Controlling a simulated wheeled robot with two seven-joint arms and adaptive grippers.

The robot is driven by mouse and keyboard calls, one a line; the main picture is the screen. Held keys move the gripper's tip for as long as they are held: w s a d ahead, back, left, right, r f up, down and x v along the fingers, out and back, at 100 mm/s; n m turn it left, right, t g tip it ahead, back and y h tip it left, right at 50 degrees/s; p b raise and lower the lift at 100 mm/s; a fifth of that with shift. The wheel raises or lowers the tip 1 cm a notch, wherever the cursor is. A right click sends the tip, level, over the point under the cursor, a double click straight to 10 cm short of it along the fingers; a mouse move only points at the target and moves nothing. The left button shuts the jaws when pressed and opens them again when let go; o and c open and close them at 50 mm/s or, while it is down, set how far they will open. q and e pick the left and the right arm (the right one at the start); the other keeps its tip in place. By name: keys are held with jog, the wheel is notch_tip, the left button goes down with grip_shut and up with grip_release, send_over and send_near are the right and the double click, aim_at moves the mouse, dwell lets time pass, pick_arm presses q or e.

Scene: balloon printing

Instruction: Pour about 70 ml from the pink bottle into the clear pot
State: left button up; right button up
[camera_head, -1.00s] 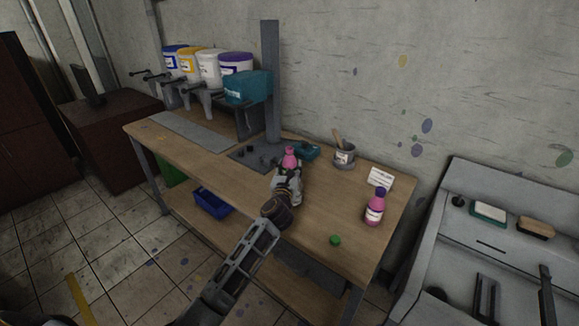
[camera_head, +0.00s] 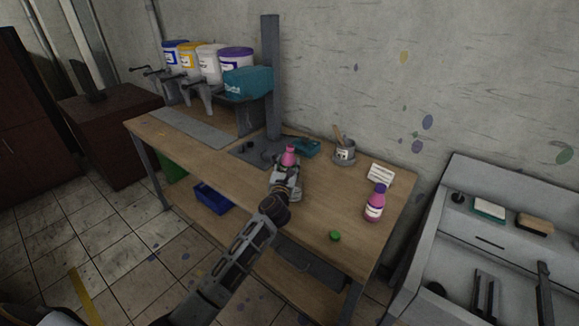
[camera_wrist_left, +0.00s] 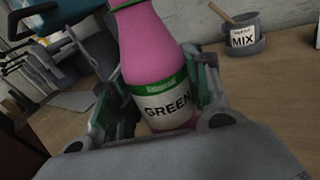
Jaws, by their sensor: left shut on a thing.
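A pink bottle (camera_head: 289,154) with a green-banded label reading "GREEN" stands in the grip of my left gripper (camera_head: 286,170), above or on the middle of the wooden table. In the left wrist view the bottle (camera_wrist_left: 150,50) sits between both fingers, slightly tilted in the picture, its top cut off by the frame. A grey pot (camera_head: 344,156) labelled "MIX" stands at the table's back, with a wooden stick in it; it also shows in the left wrist view (camera_wrist_left: 245,40). I cannot tell if it is clear. My right gripper is not seen.
A second pink bottle (camera_head: 375,204) with a purple cap stands at the table's right, beside a white card (camera_head: 381,173). A green cap (camera_head: 335,236) lies near the front edge. Several paint buckets and a grey post (camera_head: 270,80) stand at the back left.

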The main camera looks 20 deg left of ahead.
pick_arm(q)
jog(key=shift+s+a+r+m+p, duration=0.15)
jog(key=shift+a+m+p, duration=0.1)
jog(key=shift+a+m, duration=0.35)
jog(key=shift+a+r+m+p, duration=0.2)
jog(key=shift+a+m, duration=0.2)
jog(key=shift+m, duration=0.4)
jog(key=shift+a+f+m, duration=0.15)
jog(key=shift+a+m, duration=0.5)
jog(key=shift+m, duration=0.45)
jog(key=m, duration=0.1)
jog(key=a+m, duration=0.1)
jog(key=shift+s+a+f+m, duration=0.15)
jog(key=shift+s+m, duration=0.05)
jog(key=shift+m, duration=0.2)
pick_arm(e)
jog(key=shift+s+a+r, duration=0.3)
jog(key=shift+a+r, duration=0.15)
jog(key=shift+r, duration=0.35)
pick_arm(q)
jog(key=shift+p, duration=0.35)
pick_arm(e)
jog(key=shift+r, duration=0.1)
